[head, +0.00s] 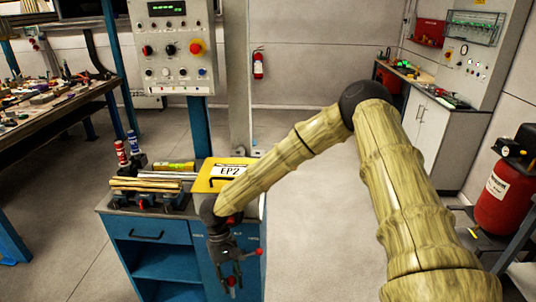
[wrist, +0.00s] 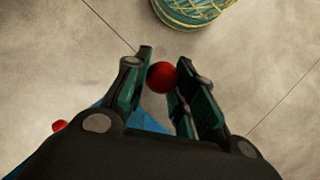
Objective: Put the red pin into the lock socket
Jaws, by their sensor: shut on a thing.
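My gripper (head: 232,282) hangs low in front of the blue cabinet's right side, fingers pointing down. It is shut on the red pin (head: 232,283), whose small red part shows between the fingertips. In the wrist view the red ball end of the pin (wrist: 162,77) sits between the two fingertips of my gripper (wrist: 163,72). The rest of the pin is hidden. A second red ball (head: 259,252) shows just right of my gripper; a red ball also shows at the left of the wrist view (wrist: 59,126). I cannot make out the lock socket.
The blue cabinet (head: 150,229) carries a vise with rods (head: 146,186) and a yellow EP2 plate (head: 240,164). A control panel (head: 174,47) stands behind it. A yellow-green wound thing (wrist: 195,12) lies beyond the fingertips. Floor right of the cabinet looks clear.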

